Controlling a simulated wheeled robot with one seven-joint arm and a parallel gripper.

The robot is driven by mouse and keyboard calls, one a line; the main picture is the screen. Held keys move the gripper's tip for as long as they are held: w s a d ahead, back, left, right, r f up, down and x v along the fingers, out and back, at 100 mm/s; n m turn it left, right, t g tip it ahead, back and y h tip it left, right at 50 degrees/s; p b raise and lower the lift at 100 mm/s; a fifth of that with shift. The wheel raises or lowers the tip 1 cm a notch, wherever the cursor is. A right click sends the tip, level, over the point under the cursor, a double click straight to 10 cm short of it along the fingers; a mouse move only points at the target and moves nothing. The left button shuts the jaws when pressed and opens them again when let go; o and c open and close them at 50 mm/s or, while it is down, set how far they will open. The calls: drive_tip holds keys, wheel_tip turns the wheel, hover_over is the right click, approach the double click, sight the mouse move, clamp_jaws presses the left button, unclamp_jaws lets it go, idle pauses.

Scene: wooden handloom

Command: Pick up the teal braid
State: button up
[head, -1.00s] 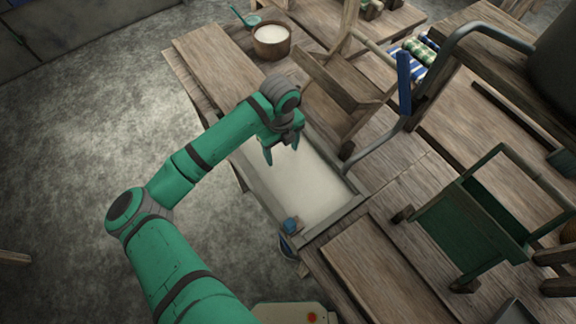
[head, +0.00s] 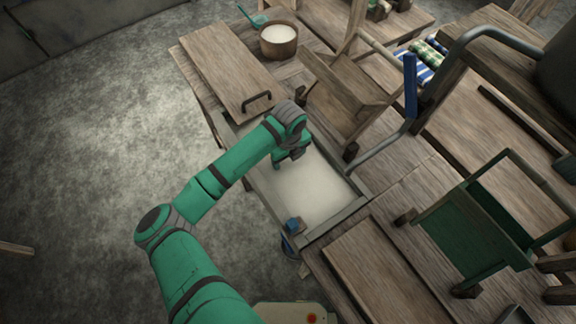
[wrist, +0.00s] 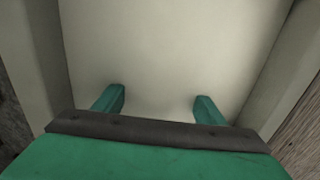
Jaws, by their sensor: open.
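I cannot make out a teal braid in either view. My gripper (head: 285,162) is over the pale trough (head: 325,200) set in the loom's frame. The wrist view shows the two teal fingers of my gripper (wrist: 158,105) spread apart, with only the plain pale floor of the trough (wrist: 165,50) between and beyond them. The arm hides part of the trough's far end in the head view.
A wooden lid with a dark handle (head: 258,102) lies beyond the trough. A pot of white stuff (head: 278,41) and a teal ladle (head: 252,18) stand behind. A blue-topped part (head: 293,225) sits at the near corner. A green-panelled frame (head: 470,235) stands right.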

sight(289, 164)
clamp_jaws()
wheel_tip(289, 164, up, 10)
idle(0.6)
